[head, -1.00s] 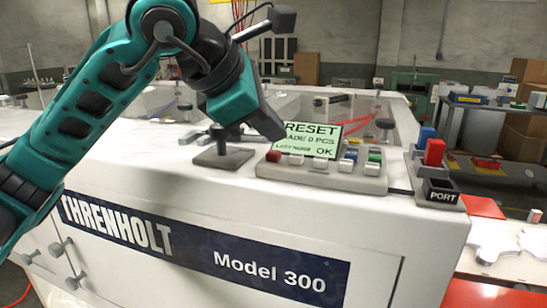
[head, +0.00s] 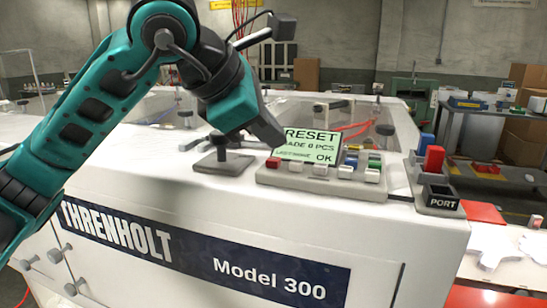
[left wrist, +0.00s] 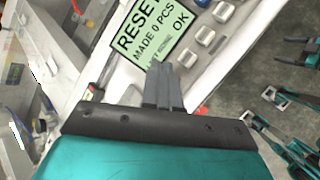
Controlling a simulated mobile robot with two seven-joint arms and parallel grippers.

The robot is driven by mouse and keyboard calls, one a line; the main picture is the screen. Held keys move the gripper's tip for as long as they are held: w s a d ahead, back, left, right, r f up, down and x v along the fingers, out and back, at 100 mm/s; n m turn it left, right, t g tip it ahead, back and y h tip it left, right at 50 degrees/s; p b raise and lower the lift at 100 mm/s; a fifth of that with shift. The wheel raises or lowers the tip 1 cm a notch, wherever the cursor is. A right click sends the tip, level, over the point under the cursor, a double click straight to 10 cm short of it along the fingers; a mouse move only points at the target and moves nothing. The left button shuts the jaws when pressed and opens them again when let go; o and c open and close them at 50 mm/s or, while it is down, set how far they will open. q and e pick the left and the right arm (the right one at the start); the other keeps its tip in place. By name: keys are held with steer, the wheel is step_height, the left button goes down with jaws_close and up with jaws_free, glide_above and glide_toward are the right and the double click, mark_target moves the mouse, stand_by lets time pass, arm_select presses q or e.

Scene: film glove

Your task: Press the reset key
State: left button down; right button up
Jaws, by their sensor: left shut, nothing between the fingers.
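The control panel (head: 330,181) sits on top of the white machine, with a lit green screen (head: 305,146) reading RESET, MADE 0 PCS and OK. Below the screen are a red key (head: 273,163), several pale keys (head: 345,173), a blue key (head: 351,160) and a green key (head: 374,161). I cannot tell which is the reset key. My left gripper (head: 279,137) is over the screen's left edge. In the left wrist view its fingers (left wrist: 162,68) are shut and empty, overlapping the screen's lower edge; contact cannot be told. Pale keys (left wrist: 203,35) lie to their right. My right gripper is not in view.
A grey pedestal with a short post (head: 223,160) stands left of the panel. Right of the panel is a block labelled PORT (head: 442,200) with a red lever-like part (head: 433,159). A clear cover lies behind. The machine's front edge (head: 300,206) is bare.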

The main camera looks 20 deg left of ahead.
arm_select(q)
steer(key=shift+f, duration=0.1)
stand_by(0.8)
steer(key=shift+f+b, duration=0.35)
steer(key=shift+b, duration=0.15)
steer(key=shift+f+b, duration=0.45)
stand_by(0.4)
steer(key=shift+r, duration=0.15)
steer(key=shift+r+p, duration=0.6)
steer(key=shift+r, duration=0.1)
steer(key=shift+r, duration=0.1)
step_height(320, 180, up, 5)
steer(key=p, duration=0.3)
steer(key=shift+p, duration=0.3)
stand_by(0.7)
